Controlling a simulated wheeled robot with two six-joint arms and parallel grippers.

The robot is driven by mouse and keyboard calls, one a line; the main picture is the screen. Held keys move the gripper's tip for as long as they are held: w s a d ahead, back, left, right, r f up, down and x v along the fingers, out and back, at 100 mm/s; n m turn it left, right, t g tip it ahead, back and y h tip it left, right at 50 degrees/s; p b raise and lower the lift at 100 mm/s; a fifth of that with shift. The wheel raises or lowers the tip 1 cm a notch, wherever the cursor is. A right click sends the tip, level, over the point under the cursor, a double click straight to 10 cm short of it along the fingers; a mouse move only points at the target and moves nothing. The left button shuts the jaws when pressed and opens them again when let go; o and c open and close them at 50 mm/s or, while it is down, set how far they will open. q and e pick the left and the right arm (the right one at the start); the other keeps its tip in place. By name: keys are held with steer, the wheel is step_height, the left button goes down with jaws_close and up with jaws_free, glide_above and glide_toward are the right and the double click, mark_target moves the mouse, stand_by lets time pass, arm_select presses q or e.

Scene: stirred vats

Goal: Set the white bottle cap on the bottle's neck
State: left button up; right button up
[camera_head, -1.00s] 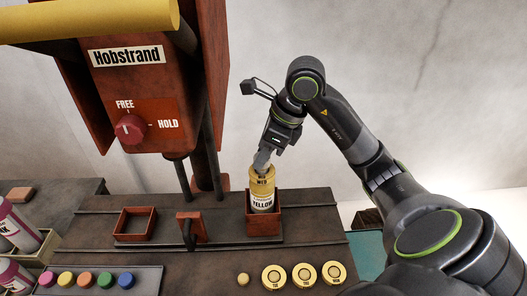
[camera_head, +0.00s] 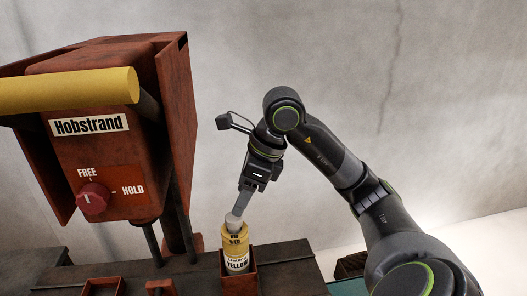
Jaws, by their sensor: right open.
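The bottle (camera_head: 235,248) is yellow with a white "YELLOW" label and stands upright in a small red square holder (camera_head: 251,280). A pale, cap-like white piece (camera_head: 233,221) shows at the bottle's top, just under my right gripper's fingertips. It looks slightly tilted; I cannot tell if it is fully seated on the neck. My right gripper (camera_head: 239,209) is open, pointing down right above the bottle, its fingers close to the white piece. The fingers partly hide the white piece. My left gripper is out of view.
A red machine marked "Hobstrand" (camera_head: 90,125), with a yellow bar (camera_head: 70,90) and a FREE/HOLD knob (camera_head: 93,198), stands to the left. An empty red holder (camera_head: 103,284) is at the bottom left. The dark bench (camera_head: 290,268) is clear right of the bottle.

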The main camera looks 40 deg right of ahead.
steer(key=b+v, duration=0.1)
steer(key=v, duration=1.1)
steer(key=shift+w+a, duration=0.1)
steer(key=shift+a, duration=0.05)
